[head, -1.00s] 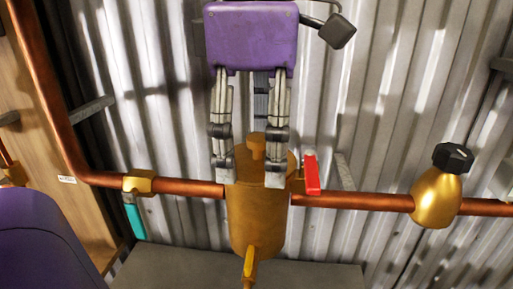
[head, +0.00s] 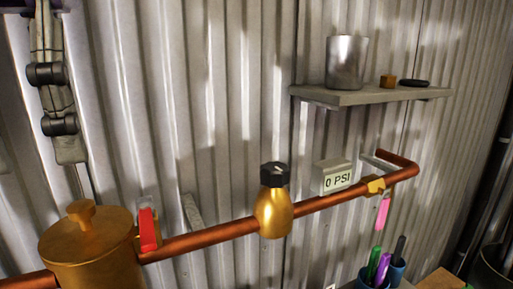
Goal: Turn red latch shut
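The red latch (head: 147,228) stands upright on a brass fitting on the copper pipe (head: 215,237), just right of the brass canister (head: 92,248). Its handle lies across the pipe's direction. One finger of a gripper, which I take to be my left, (head: 58,95) hangs at the upper left, above and left of the latch and apart from it. My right gripper is not in view.
A shelf (head: 370,96) holds a metal cup (head: 346,62). A pen cup (head: 376,277) stands below. Corrugated wall lies behind.

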